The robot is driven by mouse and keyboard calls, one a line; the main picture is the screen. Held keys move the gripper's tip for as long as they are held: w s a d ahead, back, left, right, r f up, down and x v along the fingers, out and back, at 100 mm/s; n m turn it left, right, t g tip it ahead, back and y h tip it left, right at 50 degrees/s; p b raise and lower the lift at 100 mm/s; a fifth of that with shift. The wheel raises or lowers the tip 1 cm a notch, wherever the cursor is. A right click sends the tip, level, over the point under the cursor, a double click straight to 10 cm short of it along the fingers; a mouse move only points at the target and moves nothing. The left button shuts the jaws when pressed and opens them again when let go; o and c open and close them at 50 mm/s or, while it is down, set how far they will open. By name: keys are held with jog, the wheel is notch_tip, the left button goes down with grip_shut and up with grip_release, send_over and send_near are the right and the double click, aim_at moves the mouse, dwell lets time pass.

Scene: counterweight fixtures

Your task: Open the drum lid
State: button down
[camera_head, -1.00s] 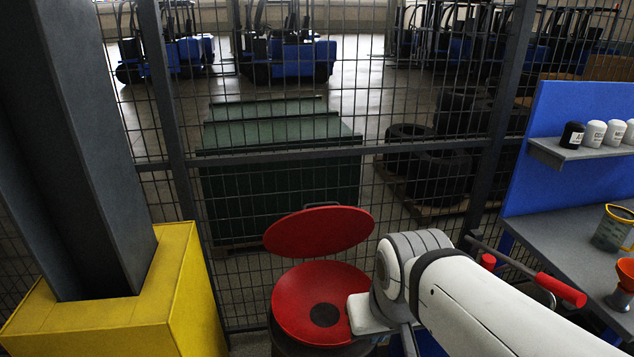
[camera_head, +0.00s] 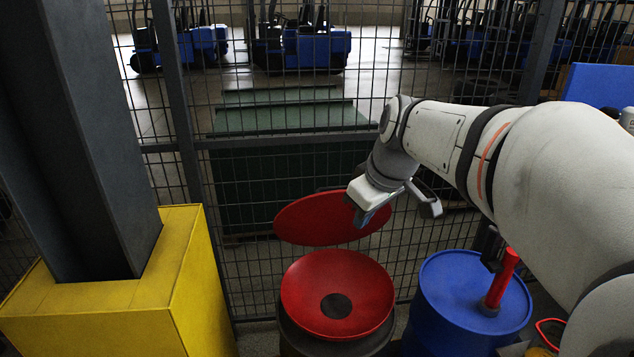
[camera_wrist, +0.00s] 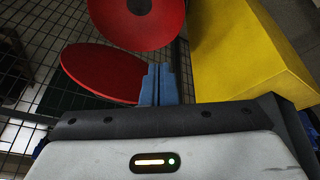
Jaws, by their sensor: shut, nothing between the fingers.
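The drum (camera_head: 340,345) carries a red funnel (camera_head: 310,287) with a dark round centre. Its round red lid (camera_head: 310,220) stands raised and tilted behind the funnel, clear of the funnel mouth. In the wrist view the lid (camera_wrist: 100,75) is left of my fingers and the funnel (camera_wrist: 150,30) is beyond them. My gripper (camera_wrist: 160,75) is shut and empty, with its blue-grey fingers together.
A blue drum (camera_head: 445,285) stands right of the funnel, with a red-handled part (camera_head: 502,280) above its top. A yellow block (camera_head: 190,270) around a dark column is at left. A wire mesh fence (camera_head: 230,180) runs close behind the lid. A blue panel (camera_head: 595,82) is at far right.

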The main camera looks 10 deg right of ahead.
jog(key=w+d+n+t+y+b, duration=0.1)
jog(key=w+d+n+b, duration=0.3)
jog(key=w, duration=0.6)
jog(key=w+d+n+y+b, duration=0.1)
jog(key=w+n+y, duration=0.1)
jog(key=w+n, duration=0.6)
jog(key=shift+m, duration=0.9)
jog(key=x, duration=0.3)
jog(key=w+x, duration=0.1)
jog(key=x, duration=0.3)
jog(key=w+x, duration=0.1)
jog(key=x, duration=0.3)
jog(key=shift+d+r+p, duration=0.25)
jog(key=shift+d+p, duration=0.1)
jog(key=shift+w+r+p, duration=0.3)
jog(key=shift+r+p, duration=0.05)
jog(key=shift+p, duration=0.4)
jog(key=w+r+p, duration=0.1)
jog(key=w+p, duration=1.1)
jog(key=w, duration=0.1)
jog(key=shift+w+r+g, duration=0.3)
jog(key=shift+g, duration=0.1)
